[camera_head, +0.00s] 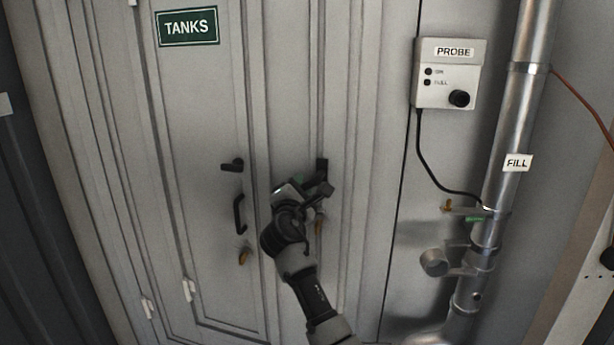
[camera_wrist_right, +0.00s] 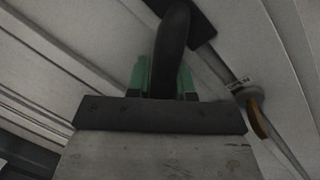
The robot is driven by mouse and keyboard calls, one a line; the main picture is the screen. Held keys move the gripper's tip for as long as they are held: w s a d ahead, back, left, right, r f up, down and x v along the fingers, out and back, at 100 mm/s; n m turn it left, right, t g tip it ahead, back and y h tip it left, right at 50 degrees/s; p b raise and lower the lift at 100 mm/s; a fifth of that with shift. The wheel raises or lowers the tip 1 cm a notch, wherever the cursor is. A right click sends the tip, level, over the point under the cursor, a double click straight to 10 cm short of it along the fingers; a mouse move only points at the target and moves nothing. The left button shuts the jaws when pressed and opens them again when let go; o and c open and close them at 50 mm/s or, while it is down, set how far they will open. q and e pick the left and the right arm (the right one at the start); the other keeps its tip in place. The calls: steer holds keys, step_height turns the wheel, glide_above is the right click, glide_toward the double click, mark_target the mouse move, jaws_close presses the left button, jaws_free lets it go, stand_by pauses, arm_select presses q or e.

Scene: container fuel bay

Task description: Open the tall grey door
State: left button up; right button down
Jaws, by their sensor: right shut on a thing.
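The tall grey door (camera_head: 205,110) has a green TANKS sign (camera_head: 188,26), a black lever (camera_head: 232,165) and a black pull handle (camera_head: 239,213); it looks closed. To its right is a narrow grey panel (camera_head: 290,80) with a black handle (camera_head: 322,168). My right gripper (camera_head: 318,190) is at this handle, its fingers partly hidden by my wrist. In the right wrist view, the green-padded fingers (camera_wrist_right: 165,80) are shut on the black handle (camera_wrist_right: 174,35). My left gripper is in neither view.
A PROBE box (camera_head: 448,75) with a hanging black cable is on the wall to the right. A vertical metal FILL pipe (camera_head: 515,130) with a side fitting (camera_head: 437,262) stands beyond it. Brass-coloured tabs hang by the handles, one (camera_head: 244,257) below the pull handle.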

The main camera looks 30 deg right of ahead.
steer(key=s+a+m+g+h, duration=0.1)
steer(key=s+a, duration=0.7)
steer(key=a, duration=0.4)
steer(key=shift+s, duration=0.2)
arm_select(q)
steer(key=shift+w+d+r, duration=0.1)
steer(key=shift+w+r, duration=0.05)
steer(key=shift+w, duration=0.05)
arm_select(e)
steer(key=c, duration=1)
jaws_free()
steer(key=shift+s+d, duration=0.1)
steer(key=shift+d, duration=0.1)
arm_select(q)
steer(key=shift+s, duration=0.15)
arm_select(e)
steer(key=shift+f, duration=0.15)
